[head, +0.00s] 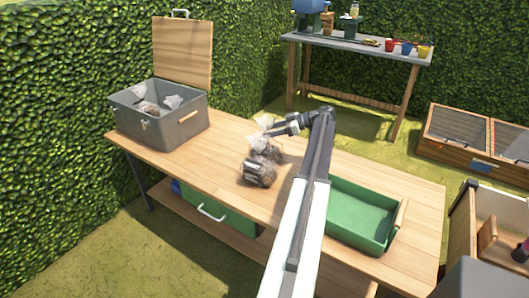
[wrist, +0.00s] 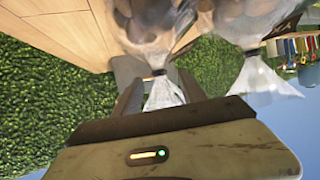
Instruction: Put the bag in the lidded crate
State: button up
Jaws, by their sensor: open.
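The grey lidded crate (head: 188,127) stands at the left end of the wooden table. Its wooden lid (head: 183,52) is raised upright, and clear bags (head: 148,108) show inside. Dark-filled clear bags (head: 258,172) sit close together at the table's middle; which one the task means I cannot tell. My gripper (head: 274,131) is open at their tufted tops. In the wrist view, one bag's gathered clear top (wrist: 164,95) lies between my open fingers. A second bag (wrist: 262,82) is beside it on the right. Contact with the fingers is unclear.
A green tray (head: 342,229) sits on the table right of my arm. The tabletop between bags and crate (head: 208,160) is bare. A hedge and workbench (head: 355,47) stand behind.

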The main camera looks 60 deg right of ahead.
aim_at(260, 139)
jog(key=x, duration=0.1)
jog(key=b+x, duration=0.1)
jog(key=x, duration=0.3)
jog(key=shift+w+a+r, duration=0.1)
jog(key=shift+r, duration=0.15)
grip_shut()
jog(key=shift+r, duration=0.1)
dwell(0.9)
